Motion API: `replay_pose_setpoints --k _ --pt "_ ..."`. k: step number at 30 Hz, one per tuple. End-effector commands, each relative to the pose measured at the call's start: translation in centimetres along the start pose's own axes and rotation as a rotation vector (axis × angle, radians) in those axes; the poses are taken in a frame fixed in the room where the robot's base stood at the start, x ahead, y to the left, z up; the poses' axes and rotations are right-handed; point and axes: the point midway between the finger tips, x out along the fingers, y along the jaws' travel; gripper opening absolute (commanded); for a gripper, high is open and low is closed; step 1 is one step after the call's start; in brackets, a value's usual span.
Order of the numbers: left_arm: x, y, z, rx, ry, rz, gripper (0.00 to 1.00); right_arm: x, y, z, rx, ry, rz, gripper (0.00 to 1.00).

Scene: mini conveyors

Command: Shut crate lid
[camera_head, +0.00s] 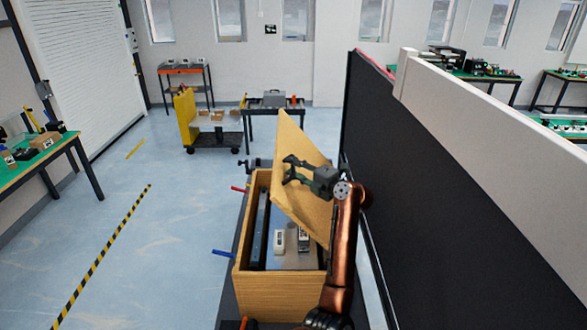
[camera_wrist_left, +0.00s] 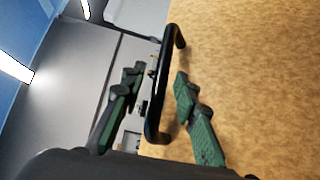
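The wooden crate (camera_head: 280,298) stands open-topped on a dark surface. Its wooden lid (camera_head: 303,140) is raised and tilted at the crate's right side; it also fills the right of the left wrist view (camera_wrist_left: 260,80). A black bar handle (camera_wrist_left: 163,85) is fixed to the lid. My left gripper (camera_head: 288,170) is at the lid in the head view. In the left wrist view its two green fingers (camera_wrist_left: 158,72) are spread apart, with the handle between them in the picture. Contact with the handle cannot be told. My right gripper is not in view.
Inside the crate lie small pale items (camera_head: 279,241). A tall dark partition (camera_head: 440,200) stands close on the right. Blue (camera_head: 222,253) and red (camera_head: 240,189) levers stick out left of the crate. A yellow cart (camera_head: 185,115) stands behind. The floor at left is clear.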

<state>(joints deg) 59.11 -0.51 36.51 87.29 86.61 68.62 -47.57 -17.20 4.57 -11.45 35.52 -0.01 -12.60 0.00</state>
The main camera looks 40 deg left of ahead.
Motion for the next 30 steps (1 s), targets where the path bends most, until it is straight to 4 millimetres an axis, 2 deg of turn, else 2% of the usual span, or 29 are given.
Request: replay_pose_setpoints --k 2,15,30 --pt "-0.01 -0.03 0.00 0.000 0.000 0.000 0.28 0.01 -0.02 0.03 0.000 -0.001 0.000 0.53" --pt "-0.05 -0.02 0.01 0.000 0.000 -0.001 0.00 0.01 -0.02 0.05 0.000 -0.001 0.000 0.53" --pt "-0.10 -0.04 0.06 0.000 -0.001 -0.001 0.00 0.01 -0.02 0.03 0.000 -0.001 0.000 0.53"
